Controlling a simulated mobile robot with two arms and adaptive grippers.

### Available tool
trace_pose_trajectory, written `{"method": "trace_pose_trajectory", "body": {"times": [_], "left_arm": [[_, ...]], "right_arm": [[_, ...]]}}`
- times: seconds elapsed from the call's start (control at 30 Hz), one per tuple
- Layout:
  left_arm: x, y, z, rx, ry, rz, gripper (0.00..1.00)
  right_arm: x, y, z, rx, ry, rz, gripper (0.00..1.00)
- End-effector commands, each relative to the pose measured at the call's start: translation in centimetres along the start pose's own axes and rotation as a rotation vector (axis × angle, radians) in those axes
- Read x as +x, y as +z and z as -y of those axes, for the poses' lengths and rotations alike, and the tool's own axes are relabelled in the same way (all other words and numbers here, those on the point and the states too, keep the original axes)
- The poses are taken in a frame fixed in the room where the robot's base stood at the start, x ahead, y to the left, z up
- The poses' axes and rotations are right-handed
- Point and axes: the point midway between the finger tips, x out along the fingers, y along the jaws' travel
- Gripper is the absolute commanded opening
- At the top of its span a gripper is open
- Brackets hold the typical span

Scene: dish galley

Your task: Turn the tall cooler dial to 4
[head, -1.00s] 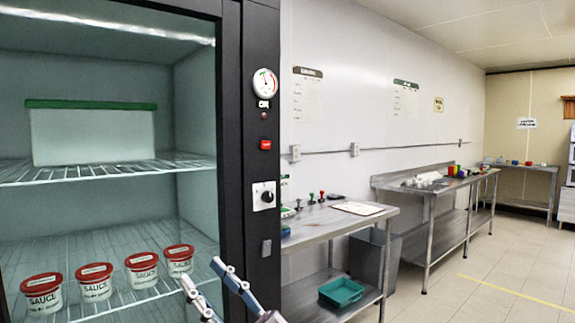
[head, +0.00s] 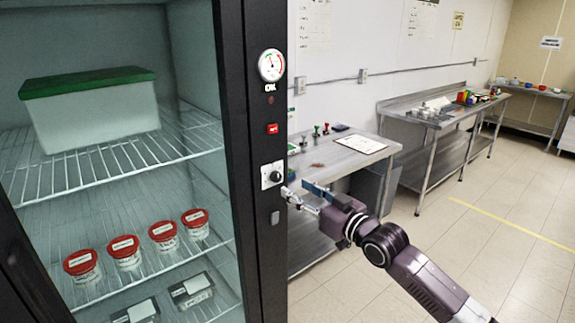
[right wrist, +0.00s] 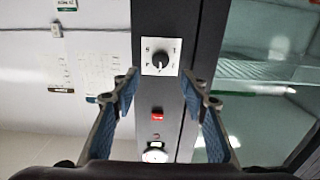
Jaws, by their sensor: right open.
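The tall cooler dial (head: 271,176) is a black knob on a white square plate, on the cooler's dark frame (head: 262,235) below a red switch. It also shows in the right wrist view (right wrist: 161,58), with small marks around it too blurred to read. My right gripper (head: 298,194) is close in front of the dial, slightly low and to its right in the head view. In the right wrist view its fingers (right wrist: 161,84) are spread, with nothing between them, and the knob appears just beyond the tips. My left gripper is not in view.
A round gauge (head: 271,65) and the red switch (head: 272,128) sit above the dial. Behind the glass are a green-lidded box (head: 92,115) and several red-lidded tubs (head: 124,250). A steel table (head: 345,163) with a clipboard (head: 361,144) stands right of the cooler. Floor is open farther right.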

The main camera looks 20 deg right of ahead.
Motion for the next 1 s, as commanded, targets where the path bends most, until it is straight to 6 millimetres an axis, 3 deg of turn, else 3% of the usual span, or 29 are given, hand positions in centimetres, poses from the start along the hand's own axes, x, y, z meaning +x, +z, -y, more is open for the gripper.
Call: {"method": "trace_pose_trajectory", "body": {"times": [0.53, 1.0], "left_arm": [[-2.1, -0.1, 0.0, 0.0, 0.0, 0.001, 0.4], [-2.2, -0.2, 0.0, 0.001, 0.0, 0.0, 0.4]], "right_arm": [[6.6, -0.1, 0.0, 0.001, 0.0, 0.0, 0.41], [7.7, 0.1, 0.0, 0.0, 0.0, 0.0, 0.41]]}}
